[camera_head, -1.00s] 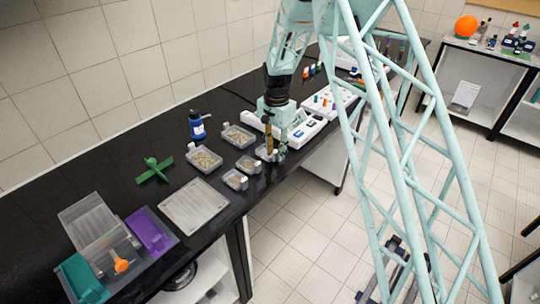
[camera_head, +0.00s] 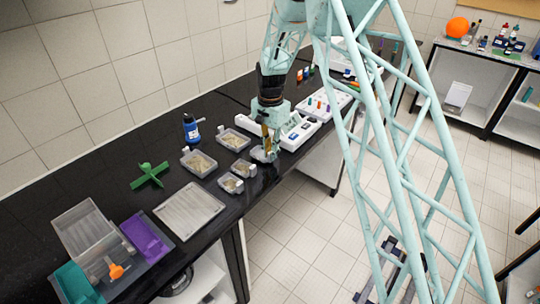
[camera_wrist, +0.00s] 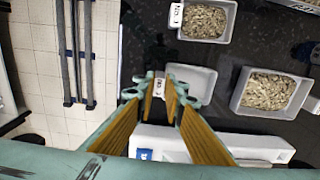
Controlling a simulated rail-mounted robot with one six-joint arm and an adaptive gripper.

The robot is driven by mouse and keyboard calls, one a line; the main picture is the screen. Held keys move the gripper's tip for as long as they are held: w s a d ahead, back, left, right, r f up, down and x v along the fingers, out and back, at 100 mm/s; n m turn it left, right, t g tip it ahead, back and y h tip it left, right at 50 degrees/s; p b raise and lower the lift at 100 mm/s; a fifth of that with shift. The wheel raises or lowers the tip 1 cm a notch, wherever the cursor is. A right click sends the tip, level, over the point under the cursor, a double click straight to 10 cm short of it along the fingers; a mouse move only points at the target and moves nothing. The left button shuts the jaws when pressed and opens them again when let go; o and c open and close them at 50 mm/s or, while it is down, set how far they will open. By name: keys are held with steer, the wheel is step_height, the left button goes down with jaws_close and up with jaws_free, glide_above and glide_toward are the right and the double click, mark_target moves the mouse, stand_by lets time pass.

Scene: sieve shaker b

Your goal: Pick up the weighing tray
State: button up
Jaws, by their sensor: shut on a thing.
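The weighing tray (camera_wrist: 203,79) is a small, pale, empty-looking tray with a white label tab (camera_wrist: 160,88) on its left side in the wrist view. My gripper (camera_wrist: 167,92) is shut on the tray at this tab, with its fingers on either side of it. In the head view my gripper (camera_head: 268,150) points down at the front edge of the black bench, and the tray (camera_head: 258,155) shows just below and left of the fingers. The fingers hide part of the tray. I cannot tell whether it is clear of the bench top.
Filled sample trays (camera_head: 199,163) stand to the left on the black bench, beside a blue bottle (camera_head: 191,129). A white device (camera_head: 300,134) is close on the right. A green cross-shaped object (camera_head: 150,175) and a flat tray (camera_head: 188,211) lie further left.

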step_height(320, 180, up, 9)
steer(key=shift+f, duration=0.1)
stand_by(0.4)
